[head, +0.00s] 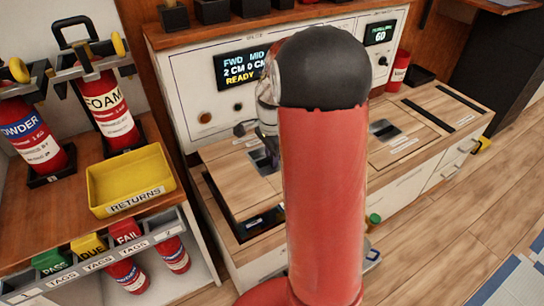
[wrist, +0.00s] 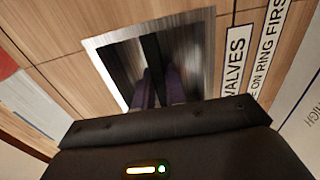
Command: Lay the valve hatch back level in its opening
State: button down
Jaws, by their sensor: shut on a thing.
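The valve hatch (head: 238,177) is a wooden panel in the bench top, left of my arm in the head view. A dark gap of its opening (head: 222,207) shows along its left and near edges, so it does not sit flush there. In the wrist view the hatch (wrist: 66,63) carries a square metal recess plate (wrist: 202,52) and a label reading VALVES. My gripper (wrist: 158,90) has its fingers down at the plate, shut on the dark ring bar (wrist: 152,52). In the head view my arm hides part of the hatch, and its exact tilt is unclear.
A second panel with a metal plate (head: 384,129) lies to the right on the bench. A panel with a lit display (head: 240,68) stands behind. A yellow returns tray (head: 130,179) and extinguishers (head: 108,105) are on the left. Open floor lies at the right.

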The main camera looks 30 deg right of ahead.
jog(key=shift+r, duration=0.15)
jog(key=shift+f+b, duration=1.95)
jog(key=shift+f, duration=1)
jog(key=shift+f, duration=0.35)
jog(key=shift+f+b, duration=1.5)
jog(key=shift+f, duration=0.45)
jog(key=c, duration=1.4)
grip_release()
jog(key=shift+s, duration=0.1)
jog(key=shift+o, duration=0.2)
notch_tip(320, 180, up, 8)
jog(key=shift+f+p, duration=0.25)
jog(key=shift+p, duration=0.4)
jog(key=shift+r, duration=0.15)
